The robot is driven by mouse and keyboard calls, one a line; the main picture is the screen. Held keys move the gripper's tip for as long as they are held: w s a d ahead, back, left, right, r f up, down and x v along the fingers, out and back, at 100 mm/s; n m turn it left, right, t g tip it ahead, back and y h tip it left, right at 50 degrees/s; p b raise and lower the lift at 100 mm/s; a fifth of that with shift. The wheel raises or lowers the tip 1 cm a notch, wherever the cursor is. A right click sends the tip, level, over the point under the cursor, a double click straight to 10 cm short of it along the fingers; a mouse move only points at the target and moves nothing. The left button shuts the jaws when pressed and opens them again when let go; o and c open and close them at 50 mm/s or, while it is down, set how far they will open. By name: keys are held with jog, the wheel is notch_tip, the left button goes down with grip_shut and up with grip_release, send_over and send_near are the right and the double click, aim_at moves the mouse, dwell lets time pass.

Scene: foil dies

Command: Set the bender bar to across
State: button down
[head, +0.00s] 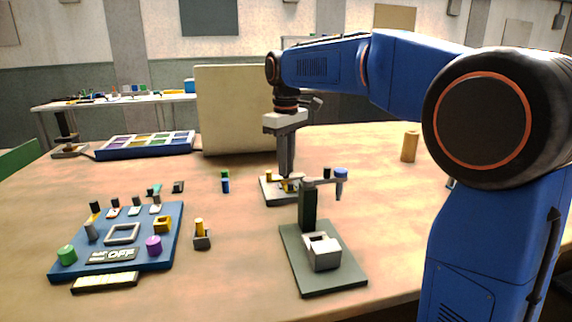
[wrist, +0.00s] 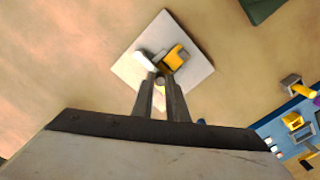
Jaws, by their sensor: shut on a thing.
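The bender is a small pale square plate (head: 268,195) on the table behind the green-based press. It also shows in the wrist view (wrist: 190,84), with a yellow block (wrist: 176,56) and a pale rounded piece (wrist: 145,60) on it. My gripper (head: 287,175) points down over the plate. In the wrist view its fingertips (wrist: 160,82) are closed on a small yellowish end, which I take to be the bender bar (wrist: 160,80). The fingers hide most of the bar, so its direction cannot be told.
A press with a dark green base (head: 340,280) and overhanging arm stands in front. A blue control board (head: 140,250) lies at the left, a small yellow-handled piece (head: 201,235) beside it. A pale upright panel (head: 235,110) stands behind. A wooden cylinder (head: 409,147) stands right.

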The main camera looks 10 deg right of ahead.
jog(key=c, duration=1.7)
grip_release()
jog(key=shift+c, duration=0.2)
notch_tip(320, 180, up, 17)
jog(key=shift+r, duration=0.2)
jog(key=shift+s, duration=0.1)
